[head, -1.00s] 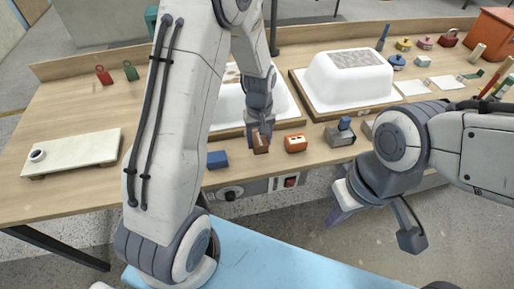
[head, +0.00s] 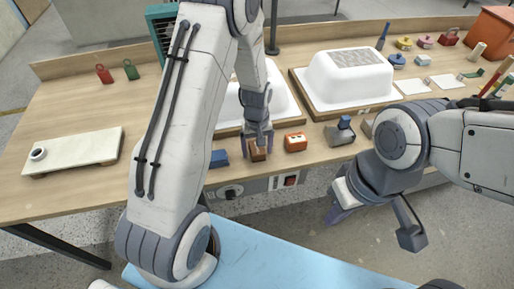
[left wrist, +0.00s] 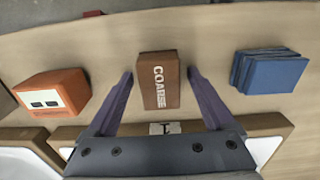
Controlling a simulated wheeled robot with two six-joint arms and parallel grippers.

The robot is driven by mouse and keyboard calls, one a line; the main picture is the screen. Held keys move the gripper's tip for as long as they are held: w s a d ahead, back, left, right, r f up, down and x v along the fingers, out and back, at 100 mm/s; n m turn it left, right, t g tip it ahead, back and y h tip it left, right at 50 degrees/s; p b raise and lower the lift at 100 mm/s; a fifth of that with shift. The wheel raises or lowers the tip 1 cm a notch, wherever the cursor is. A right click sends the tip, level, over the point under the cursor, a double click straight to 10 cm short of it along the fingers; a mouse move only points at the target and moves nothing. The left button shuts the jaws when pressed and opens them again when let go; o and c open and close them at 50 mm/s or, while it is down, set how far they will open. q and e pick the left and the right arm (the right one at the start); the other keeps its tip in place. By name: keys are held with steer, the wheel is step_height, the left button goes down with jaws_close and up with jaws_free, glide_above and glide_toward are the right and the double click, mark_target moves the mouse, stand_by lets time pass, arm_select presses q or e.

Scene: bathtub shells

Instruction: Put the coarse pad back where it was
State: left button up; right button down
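The coarse pad is a brown block (left wrist: 158,84) marked COARSE. It lies on the bench between the orange block (left wrist: 54,92) and the blue pads (left wrist: 270,72). In the head view the coarse pad (head: 257,153) is at the bench's front edge, partly hidden by my left gripper. My left gripper (left wrist: 160,76) is open, with one finger on each side of the coarse pad and a gap to each. My right gripper (head: 375,225) is open and empty, in front of the bench at the right.
A white tub shell (head: 345,80) on a board stands right of my left arm; another is partly behind that arm. A grey block with a blue top (head: 341,131) stands right of the orange block. A pale board (head: 75,152) lies at left. The left bench is mostly clear.

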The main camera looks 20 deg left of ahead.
mark_target(257, 148)
arm_select(q)
step_height(257, 148, up, 12)
steer(key=f, duration=0.1)
steer(key=s+d+r+m, duration=0.3)
steer(key=d+r, duration=0.1)
steer(key=d, duration=0.1)
steer(key=s+d+r+m, duration=0.1)
steer(key=s+d+m, duration=0.2)
steer(key=s, duration=0.4)
steer(key=s+d+r+m, duration=0.2)
steer(key=s+d+m, duration=0.1)
steer(key=s, duration=0.3)
steer(key=s+d+r+m+h, duration=0.1)
steer(key=s+d+r+m, duration=0.1)
steer(key=s+m, duration=0.3)
steer(key=s+d, duration=0.1)
steer(key=s, duration=0.1)
steer(key=shift+s+r, duration=0.15)
steer(key=shift+s, duration=0.2)
